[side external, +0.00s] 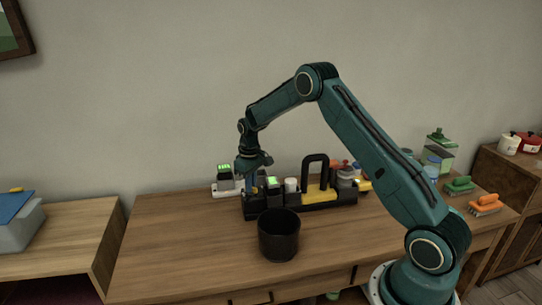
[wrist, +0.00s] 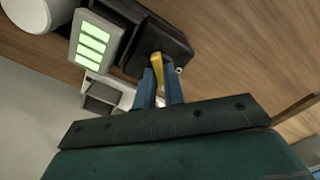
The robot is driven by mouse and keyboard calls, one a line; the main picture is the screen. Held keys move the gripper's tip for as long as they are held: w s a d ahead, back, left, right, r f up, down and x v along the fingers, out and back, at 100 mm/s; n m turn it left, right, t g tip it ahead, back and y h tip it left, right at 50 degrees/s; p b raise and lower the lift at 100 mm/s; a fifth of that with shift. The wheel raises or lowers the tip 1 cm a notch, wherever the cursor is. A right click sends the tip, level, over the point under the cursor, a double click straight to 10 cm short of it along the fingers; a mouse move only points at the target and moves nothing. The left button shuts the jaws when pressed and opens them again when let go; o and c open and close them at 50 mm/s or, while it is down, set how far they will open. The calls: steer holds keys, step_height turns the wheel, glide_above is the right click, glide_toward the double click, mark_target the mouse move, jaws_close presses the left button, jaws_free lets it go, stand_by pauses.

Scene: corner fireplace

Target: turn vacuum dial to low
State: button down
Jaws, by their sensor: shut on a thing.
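In the wrist view, my gripper's blue fingers (wrist: 160,88) are shut on a small yellow piece, seemingly the dial (wrist: 157,66), on a black block (wrist: 166,42). The fingers partly hide the dial, and I cannot read its setting. A grey panel with several lit green bars (wrist: 95,42) is beside the block; green lights also show in the side view (side external: 272,181).
A black cylindrical bin (side external: 279,236) stands in front of the unit. A white base with a green-lit device (side external: 224,178) is behind it to the left. Brushes (side external: 485,205) and a clear container (side external: 438,155) are at the right. The table's left part is clear.

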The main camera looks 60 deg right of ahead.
steer(key=c, duration=1.5)
jaws_free()
steer(key=shift+r, duration=0.1)
steer(key=shift+r, duration=6.85)
